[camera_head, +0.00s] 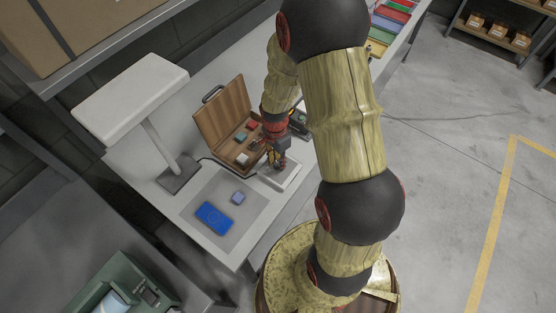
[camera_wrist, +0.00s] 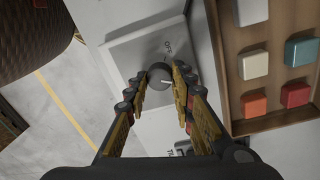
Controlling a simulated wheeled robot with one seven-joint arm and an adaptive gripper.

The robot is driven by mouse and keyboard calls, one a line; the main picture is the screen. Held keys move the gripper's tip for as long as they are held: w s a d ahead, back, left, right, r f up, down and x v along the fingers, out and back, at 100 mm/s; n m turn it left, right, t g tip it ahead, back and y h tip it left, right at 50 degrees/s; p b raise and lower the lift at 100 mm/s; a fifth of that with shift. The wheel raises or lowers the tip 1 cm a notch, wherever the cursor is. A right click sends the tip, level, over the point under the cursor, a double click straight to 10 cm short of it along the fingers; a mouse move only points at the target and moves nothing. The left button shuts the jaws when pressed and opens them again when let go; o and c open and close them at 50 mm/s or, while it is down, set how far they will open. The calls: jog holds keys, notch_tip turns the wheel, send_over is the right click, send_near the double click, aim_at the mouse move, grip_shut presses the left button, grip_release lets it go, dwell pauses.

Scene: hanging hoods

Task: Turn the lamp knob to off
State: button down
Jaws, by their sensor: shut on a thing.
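The lamp knob (camera_wrist: 158,71) is a dark round dial with a light pointer mark, on a pale square control box (camera_wrist: 124,52). My gripper (camera_wrist: 163,78) has its two fingers around the knob, one on each side, closed on it. The pointer mark faces the lower right in the wrist view. In the head view, my gripper (camera_head: 278,163) reaches down to the control box (camera_head: 284,178), and the knob is hidden. The white lamp (camera_head: 135,92) stands to the left on the table.
An open wooden case (camera_head: 222,107) with coloured blocks stands just behind the control box. A grey mat (camera_head: 245,226) holds a blue pad (camera_head: 214,218) and a small bluish block (camera_head: 238,198). A green machine (camera_head: 120,285) is at the lower left.

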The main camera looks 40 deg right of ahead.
aim_at(275, 164)
jog(key=n, duration=0.3)
jog(key=shift+n, duration=0.4)
jog(key=n+p, duration=0.1)
jog(key=n, duration=0.3)
jog(key=shift+a+n, duration=0.1)
jog(key=shift+n, duration=0.2)
jog(key=n+p, duration=0.1)
jog(key=n, duration=0.3)
jog(key=shift+r+h, duration=0.1)
jog(key=shift+h, duration=0.2)
jog(key=shift+w+n+t+p, duration=0.1)
jog(key=shift+n+t+p, duration=0.4)
jog(key=shift+n, duration=1.5)
jog(key=c, duration=1.5)
grip_release()
notch_tip(275, 164, up, 12)
jog(key=shift+a, duration=0.4)
